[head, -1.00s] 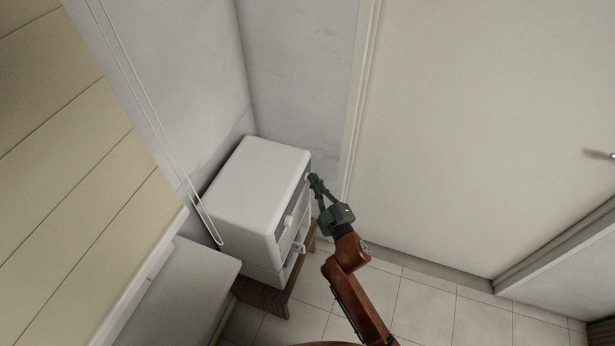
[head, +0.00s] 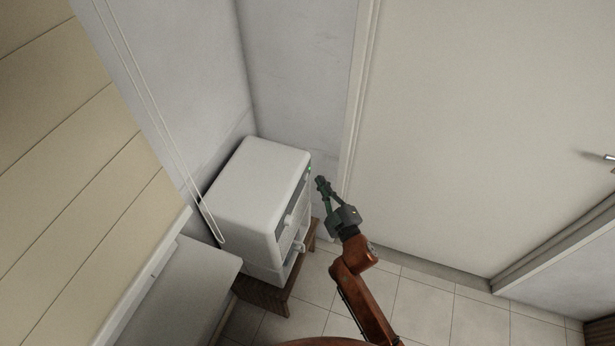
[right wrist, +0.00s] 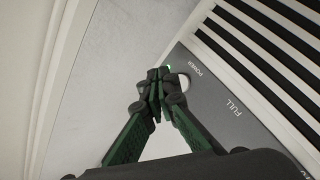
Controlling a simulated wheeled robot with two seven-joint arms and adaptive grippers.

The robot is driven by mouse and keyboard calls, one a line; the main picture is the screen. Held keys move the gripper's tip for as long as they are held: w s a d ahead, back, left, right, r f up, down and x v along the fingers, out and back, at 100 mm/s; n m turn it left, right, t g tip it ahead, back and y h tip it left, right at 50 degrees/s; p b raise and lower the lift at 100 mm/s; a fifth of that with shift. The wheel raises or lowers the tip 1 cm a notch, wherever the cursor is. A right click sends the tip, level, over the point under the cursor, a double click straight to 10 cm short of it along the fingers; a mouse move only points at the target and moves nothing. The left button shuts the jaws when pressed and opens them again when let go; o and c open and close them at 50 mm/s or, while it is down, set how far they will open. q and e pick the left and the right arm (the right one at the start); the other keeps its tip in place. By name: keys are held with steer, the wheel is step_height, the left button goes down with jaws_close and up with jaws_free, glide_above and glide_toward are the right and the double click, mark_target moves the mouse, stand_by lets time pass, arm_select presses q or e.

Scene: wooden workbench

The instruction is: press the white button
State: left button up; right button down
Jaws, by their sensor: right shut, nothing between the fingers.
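The white appliance (head: 250,190) stands in the corner, its dark control panel (right wrist: 215,75) facing right. In the right wrist view the white button (right wrist: 184,81) is on this panel beside the word POWER, partly hidden behind my fingers. A small green light (right wrist: 168,66) glows by the fingertips; it also shows in the head view (head: 309,169). My left gripper is not in view.
The appliance sits on a low wooden stand (head: 262,296). A large pale door (head: 480,130) is to the right. The tiled floor (head: 420,305) is clear.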

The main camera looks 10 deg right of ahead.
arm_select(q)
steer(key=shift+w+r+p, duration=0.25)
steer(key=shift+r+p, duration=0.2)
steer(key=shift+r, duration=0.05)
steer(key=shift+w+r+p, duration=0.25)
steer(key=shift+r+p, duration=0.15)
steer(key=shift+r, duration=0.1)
arm_select(e)
steer(key=shift+s+d, duration=0.65)
steer(key=shift+d, duration=0.3)
steer(key=shift+s+d, duration=0.6)
steer(key=shift+d, duration=0.3)
